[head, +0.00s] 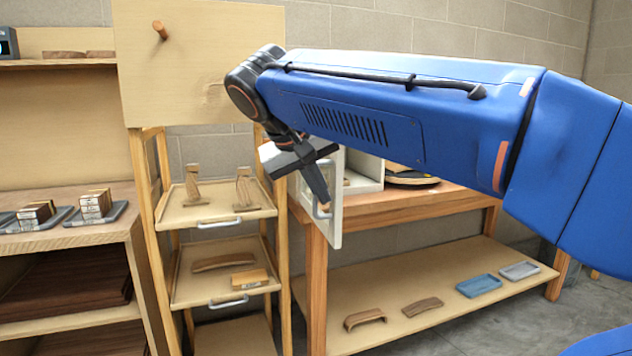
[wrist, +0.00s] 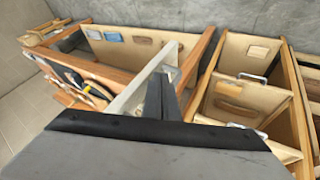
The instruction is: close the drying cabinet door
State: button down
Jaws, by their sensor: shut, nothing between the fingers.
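The drying cabinet (head: 364,172) is a pale box on the wooden bench, largely hidden behind my arm. Its white door (head: 335,215) stands open, swung out past the bench's front edge, with a grey handle (head: 318,211) on the face towards the head camera. In the wrist view the door (wrist: 140,84) shows nearly edge-on as a pale strip. My gripper (head: 325,203) is shut and empty, pointing down in front of the door's handle face. In the wrist view its fingers (wrist: 161,92) are close beside the door; I cannot tell whether they touch it.
A wooden rack with pull-out trays (head: 214,216) stands left of the door, close to my gripper. A large wooden panel (head: 200,75) rises above the rack. The bench's lower shelf (head: 450,290) holds curved wood pieces and small trays. Shelving (head: 65,240) stands at far left.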

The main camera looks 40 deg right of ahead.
jog(key=shift+w+d+f, duration=0.1)
jog(key=shift+d+f, duration=0.15)
jog(key=shift+f, duration=0.1)
jog(key=shift+d, duration=0.15)
